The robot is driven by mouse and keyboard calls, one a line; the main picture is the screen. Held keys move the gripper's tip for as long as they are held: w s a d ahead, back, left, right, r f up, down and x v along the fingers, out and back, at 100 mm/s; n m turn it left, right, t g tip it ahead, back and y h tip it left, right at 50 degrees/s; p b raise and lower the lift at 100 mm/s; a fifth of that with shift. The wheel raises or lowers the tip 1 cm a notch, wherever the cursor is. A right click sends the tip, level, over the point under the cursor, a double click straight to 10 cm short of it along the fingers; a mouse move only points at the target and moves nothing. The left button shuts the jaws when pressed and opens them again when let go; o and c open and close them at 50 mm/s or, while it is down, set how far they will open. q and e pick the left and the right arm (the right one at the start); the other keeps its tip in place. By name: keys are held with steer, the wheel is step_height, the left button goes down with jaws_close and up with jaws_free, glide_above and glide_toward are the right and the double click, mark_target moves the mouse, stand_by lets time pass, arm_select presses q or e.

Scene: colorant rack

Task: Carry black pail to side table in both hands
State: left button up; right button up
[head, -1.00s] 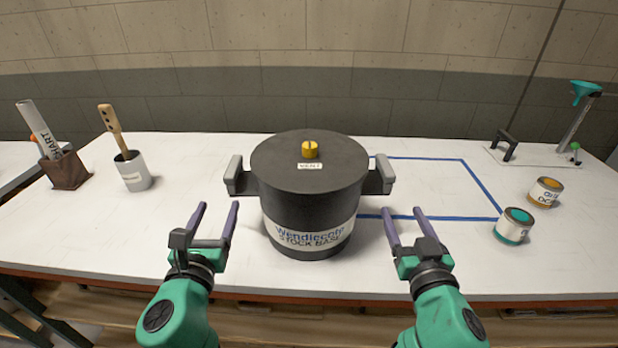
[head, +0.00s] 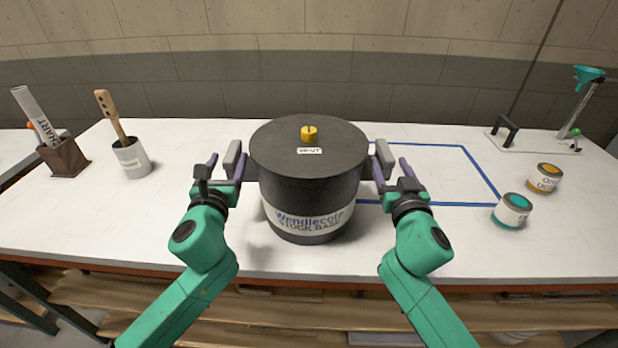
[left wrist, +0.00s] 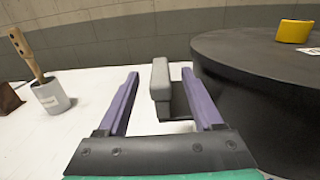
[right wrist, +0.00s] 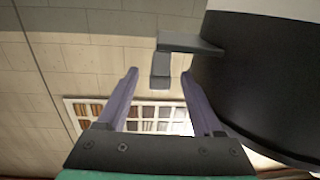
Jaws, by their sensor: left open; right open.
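The black pail (head: 308,178) stands upright on the white table, with a yellow knob (head: 308,133) on its lid and a grey handle on each side. My right gripper (head: 391,168) is open at the right handle (head: 385,158). In the right wrist view that handle (right wrist: 160,68) shows just beyond and between the fingertips (right wrist: 158,75). I cannot tell whether either gripper touches its handle.
A blue tape outline (head: 470,160) lies on the white table (head: 100,220), right of the pail. A teal can (head: 511,211) and an orange can (head: 544,178) stand at the right. A cup (head: 131,158) and a brown holder (head: 63,158) stand left.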

mark_target(232, 149)
arm_select(q)
steer(key=w, duration=0.5)
arm_select(e)
steer(key=w, duration=0.5)
arm_select(q)
steer(key=shift+s, duration=0.1)
jaws_close()
arm_select(e)
jaws_close()
stand_by(0.4)
